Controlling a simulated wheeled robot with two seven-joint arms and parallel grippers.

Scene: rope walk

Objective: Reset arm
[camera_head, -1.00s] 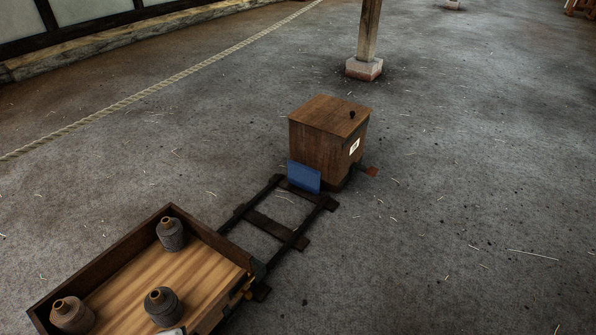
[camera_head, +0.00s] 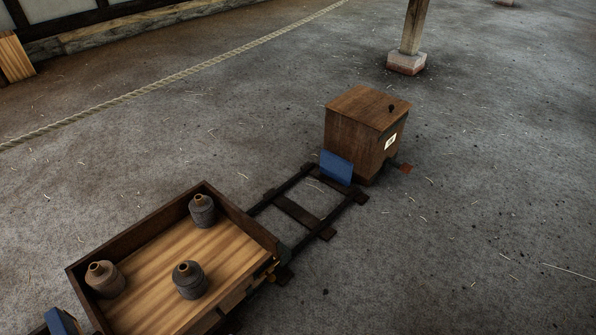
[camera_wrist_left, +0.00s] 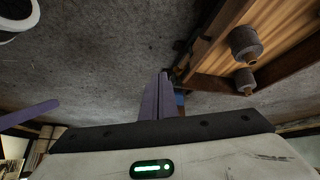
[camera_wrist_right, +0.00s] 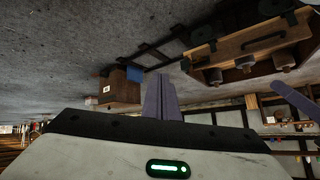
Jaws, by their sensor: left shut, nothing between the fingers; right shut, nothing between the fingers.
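My left gripper (camera_wrist_left: 163,95) shows in the left wrist view with its two purple-grey fingers together and nothing between them. My right gripper (camera_wrist_right: 160,97) shows in the right wrist view, also with its fingers together and empty. Neither gripper shows in the head view. Both are apart from the wooden tray cart (camera_head: 228,202), which appears at the upper right of both wrist views. On the cart stand three grey bottles: one at the back (camera_head: 202,211), one at the left (camera_head: 105,279) and one at the front (camera_head: 189,280).
A wooden box (camera_head: 357,126) with a dark knob and a blue plate (camera_head: 336,167) stands at the far end of a short dark track (camera_head: 302,213). A rope (camera_head: 185,73) runs across the floor behind. A post on a brick base (camera_head: 406,62) stands farther back. The floor at right is clear.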

